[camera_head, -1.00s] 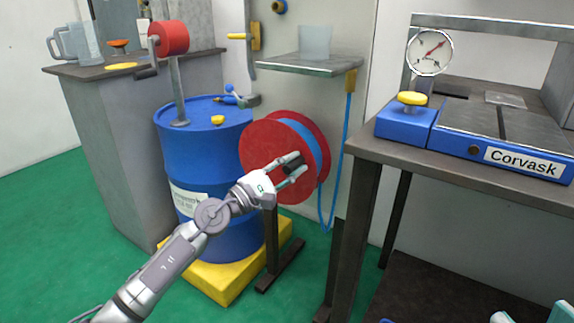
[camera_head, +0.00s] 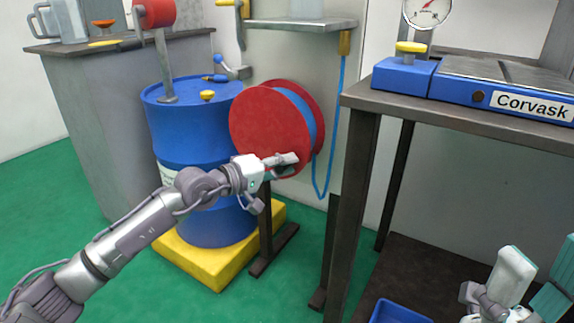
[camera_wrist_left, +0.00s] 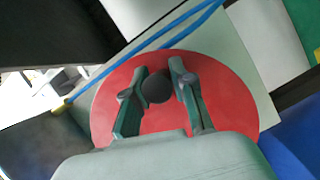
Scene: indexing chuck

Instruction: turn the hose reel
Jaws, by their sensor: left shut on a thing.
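The hose reel (camera_head: 258,122) has a red disc face with blue hose wound behind it, and stands on a dark post beside the blue drum. In the left wrist view the red disc (camera_wrist_left: 225,105) fills the middle, with a dark round knob (camera_wrist_left: 157,88) standing out from it. My left gripper (camera_head: 288,161) is at the lower right of the disc in the head view, shut on the knob, which its fingers mostly hide there. The fingers (camera_wrist_left: 160,82) flank the knob in the wrist view. My right gripper (camera_head: 542,268) is open and empty at the lower right.
The blue drum (camera_head: 190,135) on a yellow base (camera_head: 215,262) stands left of the reel. A workbench (camera_head: 450,112) with a blue Corvask device (camera_head: 520,90) is at right. A blue bin (camera_head: 398,312) lies below. A blue hose (camera_head: 331,130) hangs by the wall.

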